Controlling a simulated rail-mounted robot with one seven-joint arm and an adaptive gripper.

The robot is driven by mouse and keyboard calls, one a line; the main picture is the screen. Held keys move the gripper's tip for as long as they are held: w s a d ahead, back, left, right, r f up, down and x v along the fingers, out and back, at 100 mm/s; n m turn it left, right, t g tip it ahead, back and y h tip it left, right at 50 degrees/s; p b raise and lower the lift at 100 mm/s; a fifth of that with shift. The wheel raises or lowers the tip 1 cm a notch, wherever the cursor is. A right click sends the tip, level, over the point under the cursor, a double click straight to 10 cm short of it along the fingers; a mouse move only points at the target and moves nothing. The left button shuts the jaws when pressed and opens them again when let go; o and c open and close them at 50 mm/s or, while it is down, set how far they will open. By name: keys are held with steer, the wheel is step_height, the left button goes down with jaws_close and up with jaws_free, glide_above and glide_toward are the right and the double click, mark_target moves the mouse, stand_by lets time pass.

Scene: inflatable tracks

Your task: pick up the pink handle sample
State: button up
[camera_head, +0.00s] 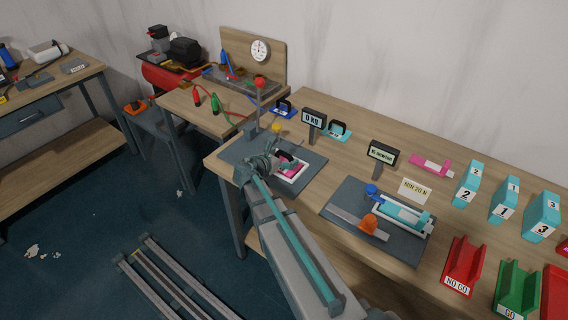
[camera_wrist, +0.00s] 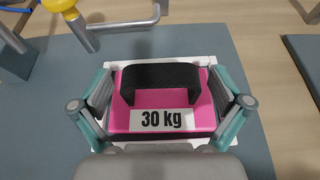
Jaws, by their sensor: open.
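The pink handle sample (camera_wrist: 120,118) has a black arched handle and a white "30 kg" label. It sits on a white plate (camera_wrist: 190,62) on the grey test mat. In the head view the sample (camera_head: 288,171) is partly hidden by my arm. My gripper (camera_wrist: 160,92) is open, with one teal-padded finger on the left and one on the right of the sample. I cannot tell whether the fingers touch it. In the head view my gripper (camera_head: 272,162) is over the mat, close to the sample.
A yellow-knobbed post (camera_wrist: 68,8) with a metal hook stands just behind the sample. Teal (camera_head: 337,132) and blue (camera_head: 284,109) handle samples lie behind the mat, beside a "0 kg" display (camera_head: 313,117). A second fixture mat (camera_head: 345,196) lies to the right.

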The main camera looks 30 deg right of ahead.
steer(key=c, duration=1.2)
steer(key=shift+r, duration=0.2)
steer(key=shift+r+b, duration=0.7)
steer(key=shift+r, duration=0.2)
steer(key=s+a+r+b, duration=0.2)
steer(key=s+r+b, duration=0.5)
steer(key=s, duration=0.3)
steer(key=shift+r, duration=0.7)
steer(key=s+b, duration=0.1)
steer(key=b, duration=0.2)
steer(key=s+r+b, duration=0.1)
steer(key=b, duration=0.2)
steer(key=s+r+b, duration=0.1)
steer(key=b, duration=0.2)
steer(key=shift+s+a+r, duration=0.15)
steer(key=shift+s+a, duration=0.15)
steer(key=shift+s, duration=0.1)
